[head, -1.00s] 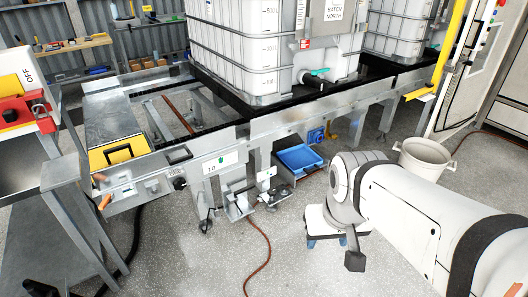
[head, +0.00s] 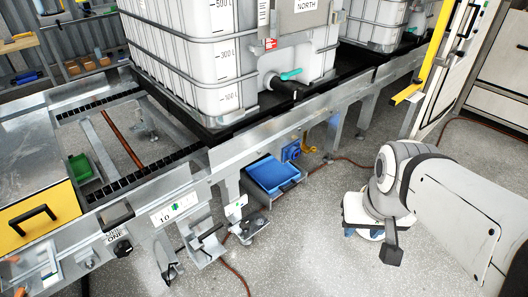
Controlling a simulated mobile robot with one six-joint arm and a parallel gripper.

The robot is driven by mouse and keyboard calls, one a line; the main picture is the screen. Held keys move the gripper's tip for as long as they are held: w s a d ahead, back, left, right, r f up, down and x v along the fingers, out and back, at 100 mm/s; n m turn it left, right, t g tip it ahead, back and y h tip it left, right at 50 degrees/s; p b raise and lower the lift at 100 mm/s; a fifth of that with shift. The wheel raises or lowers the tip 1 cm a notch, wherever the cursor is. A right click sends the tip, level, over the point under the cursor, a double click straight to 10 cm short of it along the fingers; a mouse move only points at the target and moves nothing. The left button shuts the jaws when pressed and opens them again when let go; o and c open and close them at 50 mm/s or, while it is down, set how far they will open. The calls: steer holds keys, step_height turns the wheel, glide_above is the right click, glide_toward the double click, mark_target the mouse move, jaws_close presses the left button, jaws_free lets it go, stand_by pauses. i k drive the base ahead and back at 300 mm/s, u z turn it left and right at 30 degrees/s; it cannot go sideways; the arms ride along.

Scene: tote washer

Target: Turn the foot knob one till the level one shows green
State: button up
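A black round knob (head: 122,248) sits on the front rail of the metal frame at the lower left. A small label (head: 117,236) above it ends in "ONE"; the rest is hard to read. To its right is a white plate (head: 185,206) with "10" and a small green mark. I cannot tell whether this plate is the level or read any level state. My arm is at the right, bent downward, far from the knob. A dark end piece (head: 391,254) hangs below it, apart from everything; its fingers cannot be made out.
A large white caged tank (head: 195,65) stands on the frame, with a teal-handled valve (head: 288,76). A blue tray (head: 273,175) sits below. A yellow panel with a black handle (head: 38,222) is at the left. The grey floor in front is mostly clear.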

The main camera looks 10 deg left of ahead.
mark_target(245, 226)
steer(key=u, duration=0.25)
steer(key=i, duration=1.2)
steer(key=u, duration=0.65)
steer(key=k, duration=0.85)
steer(key=u, duration=0.2)
steer(key=i, duration=0.9)
steer(key=z, duration=0.1)
